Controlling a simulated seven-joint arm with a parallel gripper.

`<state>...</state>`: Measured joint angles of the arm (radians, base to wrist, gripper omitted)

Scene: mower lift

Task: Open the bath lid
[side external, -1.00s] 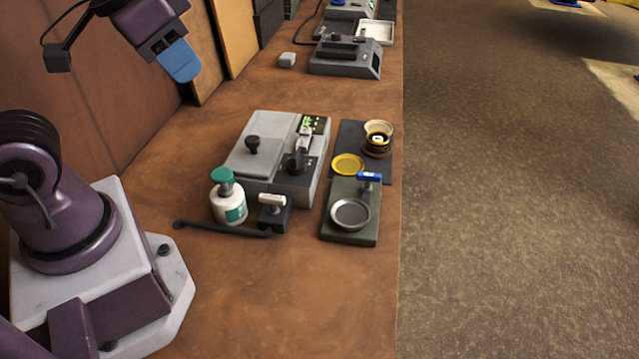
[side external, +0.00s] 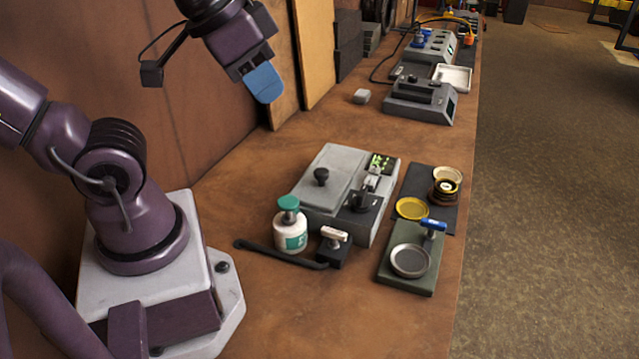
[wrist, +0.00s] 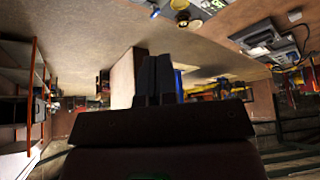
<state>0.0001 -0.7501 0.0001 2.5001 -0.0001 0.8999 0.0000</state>
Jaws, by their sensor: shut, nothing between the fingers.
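The bath (side external: 335,205) is a grey box on the wooden bench in the side external view. Its flat grey lid (side external: 343,168) lies closed on top and carries a black knob (side external: 321,176). A green-lit display is at its back right corner. My gripper (side external: 265,84), with blue fingers, is shut and empty. It hangs in the air up and to the left of the bath, apart from the lid. In the wrist view its dark fingers (wrist: 156,78) are together, and I cannot make out the lid there.
A white bottle with a green cap (side external: 290,228), a black bar (side external: 280,255) and a small white-handled block (side external: 333,247) stand in front of the bath. Right of it are a yellow dish (side external: 412,208) and a green plate (side external: 388,272). Another grey device (side external: 420,102) sits farther back.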

